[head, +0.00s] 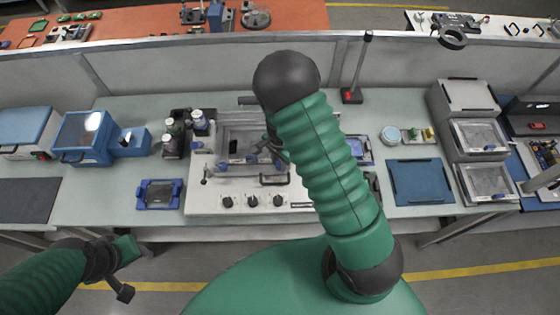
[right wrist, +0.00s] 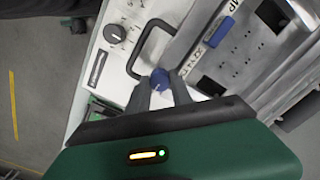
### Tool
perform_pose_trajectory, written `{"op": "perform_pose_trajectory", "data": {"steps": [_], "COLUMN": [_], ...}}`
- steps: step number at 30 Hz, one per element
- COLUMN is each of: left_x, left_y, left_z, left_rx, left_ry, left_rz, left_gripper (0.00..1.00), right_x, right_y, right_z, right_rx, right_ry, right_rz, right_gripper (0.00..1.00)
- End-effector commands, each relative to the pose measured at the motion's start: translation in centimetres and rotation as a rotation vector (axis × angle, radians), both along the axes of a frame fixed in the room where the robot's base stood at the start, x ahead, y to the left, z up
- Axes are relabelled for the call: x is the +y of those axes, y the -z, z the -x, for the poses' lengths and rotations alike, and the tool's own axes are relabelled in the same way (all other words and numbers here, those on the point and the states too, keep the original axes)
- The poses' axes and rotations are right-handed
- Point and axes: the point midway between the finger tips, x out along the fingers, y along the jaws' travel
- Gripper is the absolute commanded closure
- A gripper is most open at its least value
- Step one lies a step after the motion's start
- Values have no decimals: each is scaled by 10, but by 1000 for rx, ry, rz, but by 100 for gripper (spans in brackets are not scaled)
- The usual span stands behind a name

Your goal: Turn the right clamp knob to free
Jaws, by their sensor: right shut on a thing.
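In the right wrist view a blue knob (right wrist: 160,79) sits between the tips of my right gripper (right wrist: 162,88), which is shut on it. The knob is beside a black handle (right wrist: 143,42) on the machine. In the head view the fixture machine (head: 196,200) stands on the bench, with blue knobs along its front. My right gripper (head: 274,150) is at the right part of its frame, partly hidden by my own arm. My left gripper (head: 124,268) is low at the left, in front of the bench and away from the machine; its finger opening is unclear.
Black dials (head: 252,201) line the machine's front panel. Bottles (head: 172,138) stand left of it, and a blue-edged tray (head: 160,194) lies at the front left. A blue mat (head: 421,182) and stacked grey boxes (head: 470,130) are on the right.

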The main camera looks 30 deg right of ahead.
Motion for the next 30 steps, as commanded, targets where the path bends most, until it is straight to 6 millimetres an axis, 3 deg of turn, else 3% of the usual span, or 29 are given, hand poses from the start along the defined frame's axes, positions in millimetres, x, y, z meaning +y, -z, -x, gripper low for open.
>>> {"op": "perform_pose_trajectory", "data": {"steps": [4, 5, 9, 20, 23, 30], "left_x": [0, 0, 0, 0, 0, 0], "left_y": [0, 0, 0, 1, 2, 6], "left_z": [0, 0, 0, 0, 0, 0], "left_rx": [0, 0, 0, 0, 0, 0], "left_ry": [0, 0, 0, 0, 0, 0], "left_rz": [0, 0, 0, 0, 0, 0], "left_gripper": [64, 64, 64, 64, 64, 64], "right_x": [0, 0, 0, 0, 0, 1], "right_y": [-1, -1, 0, -5, -20, -89], "right_z": [-2, -2, -1, -1, -2, -3], "right_rx": [-5, -5, -3, -3, -6, -9], "right_ry": [0, 0, 0, -2, -2, -3], "right_rz": [1, 1, 0, 0, 1, 0], "right_gripper": [100, 70, 52, 52, 52, 52]}}
